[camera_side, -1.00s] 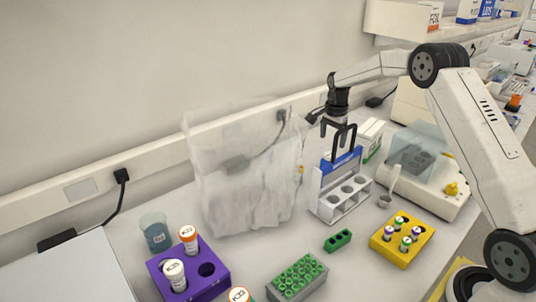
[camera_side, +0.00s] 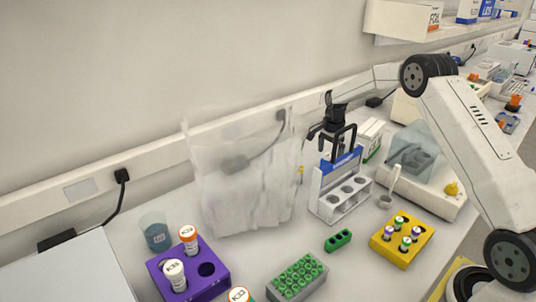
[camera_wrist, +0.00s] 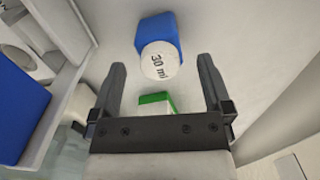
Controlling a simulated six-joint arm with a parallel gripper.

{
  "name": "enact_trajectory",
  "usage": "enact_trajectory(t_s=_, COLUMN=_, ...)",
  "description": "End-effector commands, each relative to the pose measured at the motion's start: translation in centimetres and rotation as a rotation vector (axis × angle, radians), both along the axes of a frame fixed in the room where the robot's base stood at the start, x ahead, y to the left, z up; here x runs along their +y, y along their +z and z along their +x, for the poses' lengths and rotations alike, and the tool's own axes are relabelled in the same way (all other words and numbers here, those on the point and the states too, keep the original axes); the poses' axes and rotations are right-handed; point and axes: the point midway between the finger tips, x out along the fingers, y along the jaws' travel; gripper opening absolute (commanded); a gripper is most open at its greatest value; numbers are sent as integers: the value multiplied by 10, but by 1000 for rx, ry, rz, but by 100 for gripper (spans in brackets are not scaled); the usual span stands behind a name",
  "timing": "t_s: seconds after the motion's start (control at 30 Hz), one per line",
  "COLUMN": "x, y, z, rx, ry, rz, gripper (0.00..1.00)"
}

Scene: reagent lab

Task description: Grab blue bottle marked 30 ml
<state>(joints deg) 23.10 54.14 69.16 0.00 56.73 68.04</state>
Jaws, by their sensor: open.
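The blue bottle (camera_wrist: 160,28) shows in the wrist view at the upper middle, with a round white cap (camera_wrist: 158,62) marked "30 ml" facing the camera. My gripper (camera_wrist: 161,63) is open and empty, with the cap appearing between its two fingertips; I cannot tell the remaining distance.
The white rack stands close by, left in the wrist view, with a blue part (camera_wrist: 18,112). A green-and-white box (camera_wrist: 155,103) lies below the bottle there. The side view shows a yellow rack (camera_side: 386,250), a purple rack (camera_side: 218,288) and a plastic bag (camera_side: 240,185).

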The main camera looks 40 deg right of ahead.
Motion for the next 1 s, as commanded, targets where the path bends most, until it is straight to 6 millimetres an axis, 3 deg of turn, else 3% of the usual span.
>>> enact_trajectory(t_s=0.23, x=0, y=-23, z=0, rx=-2, ry=1, rz=0, gripper=100)
enact_trajectory(t_s=0.77, x=0, y=-25, z=0, rx=-3, ry=1, rz=0, gripper=100)
enact_trajectory(t_s=0.87, x=0, y=-25, z=0, rx=-3, ry=1, rz=0, gripper=75)
enact_trajectory(t_s=1.0, x=0, y=-25, z=0, rx=-3, ry=1, rz=0, gripper=30)
